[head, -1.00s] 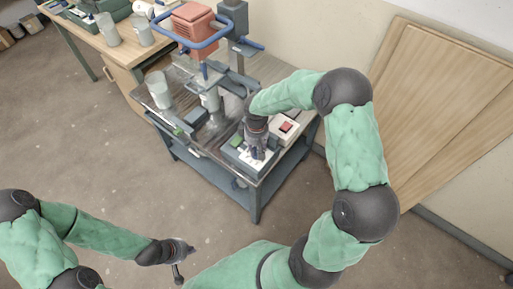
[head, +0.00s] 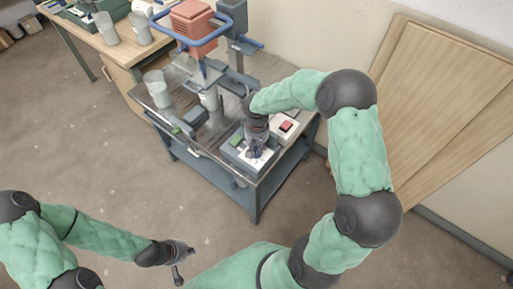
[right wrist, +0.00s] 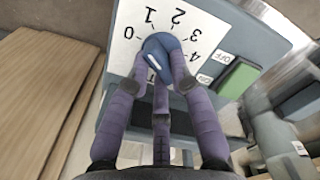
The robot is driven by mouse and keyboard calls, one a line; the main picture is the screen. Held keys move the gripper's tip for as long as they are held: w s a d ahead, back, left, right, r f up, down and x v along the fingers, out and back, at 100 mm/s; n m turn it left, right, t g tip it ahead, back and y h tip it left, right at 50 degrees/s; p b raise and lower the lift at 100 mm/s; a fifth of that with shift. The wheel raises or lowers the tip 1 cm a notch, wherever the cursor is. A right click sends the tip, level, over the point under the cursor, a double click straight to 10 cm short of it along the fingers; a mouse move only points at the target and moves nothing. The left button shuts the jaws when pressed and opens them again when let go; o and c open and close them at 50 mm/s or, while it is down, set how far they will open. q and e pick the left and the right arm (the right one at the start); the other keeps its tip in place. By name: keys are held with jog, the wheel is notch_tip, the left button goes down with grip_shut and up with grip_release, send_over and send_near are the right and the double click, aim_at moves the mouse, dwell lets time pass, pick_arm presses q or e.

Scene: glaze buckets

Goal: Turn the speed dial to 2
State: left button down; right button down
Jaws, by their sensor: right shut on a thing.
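The speed dial (right wrist: 168,45) is a blue-grey knob with a white mark, on a white plate (right wrist: 124,50) with printed numbers around it. The 0, 1, 2 and 4 are readable in the right wrist view. I cannot tell which number the knob points at. My right gripper (right wrist: 163,72) is shut on the dial, its purple-grey fingers around the knob. In the head view the right gripper (head: 255,150) is over the control box and hides the dial. My left gripper (head: 184,262) is open and empty above the floor, away from the cart.
A green button (right wrist: 238,78) marked ON and OFF is beside the dial plate. A white box with a red switch (head: 286,126) stands right of the control box.

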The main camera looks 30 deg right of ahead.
jog(key=m+b, duration=0.1)
jog(key=m, duration=0.4)
jog(key=shift+s+f+m, duration=0.1)
jog(key=shift+s+m, duration=0.05)
jog(key=shift+m, duration=0.15)
jog(key=m+b, duration=0.1)
jog(key=m, duration=0.3)
jog(key=shift+s+m+b, duration=0.1)
jog(key=shift+m+b, duration=0.2)
jog(key=shift+m, duration=0.4)
jog(key=c, duration=1.1)
grip_release()
jog(key=shift+r, duration=0.2)
notch_tip(320, 180, up, 12)
jog(key=shift+f, duration=0.15)
